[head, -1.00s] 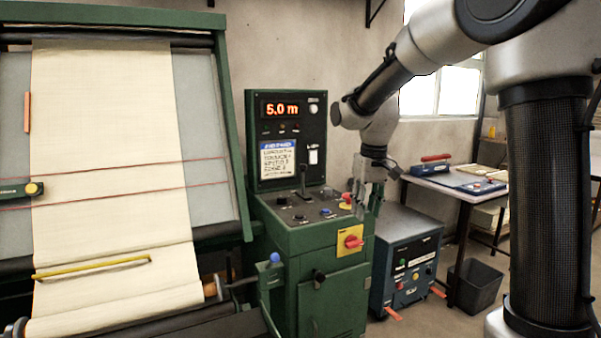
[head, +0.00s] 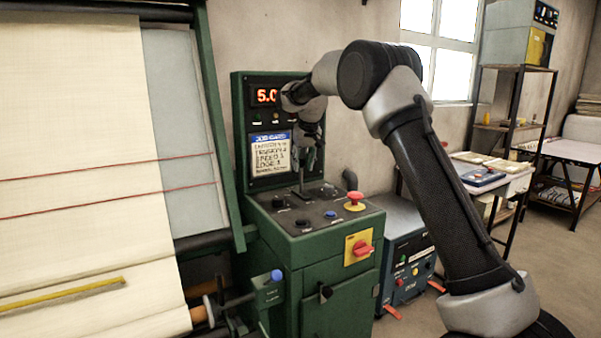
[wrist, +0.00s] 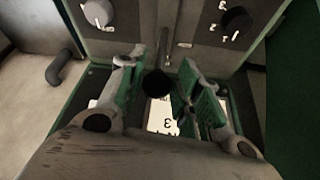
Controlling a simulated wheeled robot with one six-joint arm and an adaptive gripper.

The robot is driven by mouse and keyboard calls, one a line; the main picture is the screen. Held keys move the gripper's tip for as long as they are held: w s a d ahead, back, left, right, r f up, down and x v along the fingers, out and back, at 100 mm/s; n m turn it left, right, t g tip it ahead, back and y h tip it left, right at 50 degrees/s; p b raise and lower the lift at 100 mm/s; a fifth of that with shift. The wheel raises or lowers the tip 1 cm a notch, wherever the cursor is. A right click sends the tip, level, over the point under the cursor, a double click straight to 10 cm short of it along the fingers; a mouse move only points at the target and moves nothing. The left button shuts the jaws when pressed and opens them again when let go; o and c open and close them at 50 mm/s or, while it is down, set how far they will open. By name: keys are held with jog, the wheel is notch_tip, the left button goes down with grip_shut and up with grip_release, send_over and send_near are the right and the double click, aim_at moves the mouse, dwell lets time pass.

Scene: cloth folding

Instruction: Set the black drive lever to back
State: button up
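The black drive lever (head: 302,182) stands on the sloped top of the green control cabinet (head: 318,240). In the wrist view its round black knob (wrist: 156,83) lies between my fingers, with the thin grey rod beyond it. My gripper (head: 308,160) points down over the lever, and its fingers hide the lever's upper part in the head view. In the wrist view my gripper (wrist: 160,68) is open, with one finger on each side of the knob and gaps visible between.
A red mushroom button (head: 355,200), a blue button (head: 330,213) and black knobs sit around the lever. The upright panel with the orange display (head: 266,96) and job card (head: 270,155) stands close behind. The cloth frame (head: 220,130) is to the left.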

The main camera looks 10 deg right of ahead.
aim_at(302, 167)
jog(key=x, duration=0.4)
jog(key=shift+f, duration=0.3)
grip_shut()
jog(key=shift+w, duration=0.1)
